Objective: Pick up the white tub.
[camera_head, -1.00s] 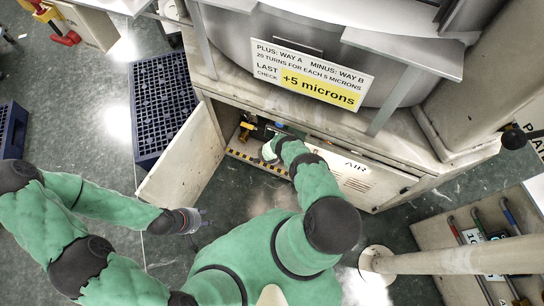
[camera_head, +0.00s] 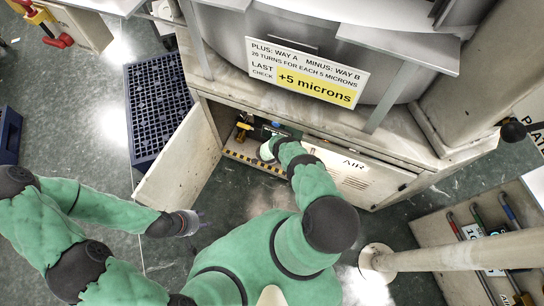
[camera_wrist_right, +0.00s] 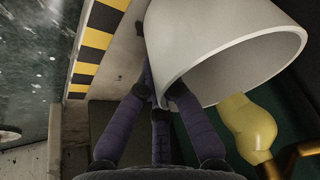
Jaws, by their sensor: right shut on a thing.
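The white tub (camera_wrist_right: 225,45) fills the upper right of the right wrist view, tilted, with its wide rim toward the camera. My right gripper (camera_wrist_right: 160,90) is shut on the tub's wall at the rim, with dark fingers on it. In the head view a small pale part of the tub (camera_head: 266,151) shows inside the open cabinet, beside my right arm, which hides the right gripper there. My left gripper (camera_head: 196,221) hangs empty over the floor, left of my body, its fingers apart.
The cabinet door (camera_head: 182,165) stands open at the left of the opening. Black-yellow tape (camera_wrist_right: 92,45) marks the cabinet's front edge. A yellow-handled object (camera_wrist_right: 245,125) lies close to the tub. A blue crate (camera_head: 155,105) stands left of the door.

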